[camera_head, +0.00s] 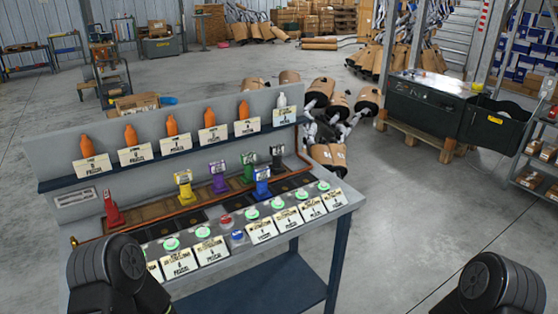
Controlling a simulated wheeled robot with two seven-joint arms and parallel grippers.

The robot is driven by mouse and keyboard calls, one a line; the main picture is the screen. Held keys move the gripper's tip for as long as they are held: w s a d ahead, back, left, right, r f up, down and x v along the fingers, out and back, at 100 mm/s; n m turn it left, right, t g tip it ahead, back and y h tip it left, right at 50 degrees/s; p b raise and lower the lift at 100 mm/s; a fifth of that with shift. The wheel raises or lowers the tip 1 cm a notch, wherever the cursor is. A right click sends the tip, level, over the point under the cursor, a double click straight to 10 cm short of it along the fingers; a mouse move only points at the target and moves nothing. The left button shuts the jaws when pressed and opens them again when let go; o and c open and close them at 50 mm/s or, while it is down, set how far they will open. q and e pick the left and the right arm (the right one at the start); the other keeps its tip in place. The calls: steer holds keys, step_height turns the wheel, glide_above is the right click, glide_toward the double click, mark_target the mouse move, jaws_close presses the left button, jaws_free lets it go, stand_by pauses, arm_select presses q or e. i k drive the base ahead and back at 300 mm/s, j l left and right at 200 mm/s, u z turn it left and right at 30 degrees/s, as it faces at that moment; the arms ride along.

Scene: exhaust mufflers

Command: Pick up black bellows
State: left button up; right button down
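A small dark black piece (277,158) stands upright at the right end of a row of coloured pieces on the workbench (344,201); it looks like the black bellows, but its detail is too small to make out. To its left stand a green piece (248,165), a blue piece (262,185), a purple piece (218,178), a yellow piece (185,187) and a red piece (113,209). Black rounded links of my two arms show at the bottom left and bottom right. Neither gripper's fingers are in view.
A raised shelf (59,184) behind the row holds orange bottles (171,128), a white bottle (281,104) and label cards. Green buttons (279,203) and cards line the bench front. Brown mufflers (328,158) lie behind it. Open floor (415,225) is at the right.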

mark_target(276, 151)
steer(key=i+l+u, duration=0.1)
steer(key=i+l, duration=0.55)
steer(key=l, duration=0.15)
steer(key=i+l+u, duration=0.15)
steer(key=i+l, duration=0.45)
steer(key=l, duration=0.25)
steer(key=i+l+u, duration=0.15)
steer(key=i+l, duration=0.15)
steer(key=l, duration=0.15)
steer(key=i+l, duration=0.25)
steer(key=l, duration=0.25)
steer(key=i+l+u, duration=0.15)
steer(key=l, duration=0.35)
steer(key=i+l, duration=0.35)
steer(key=l, duration=0.15)
steer(key=u, duration=0.05)
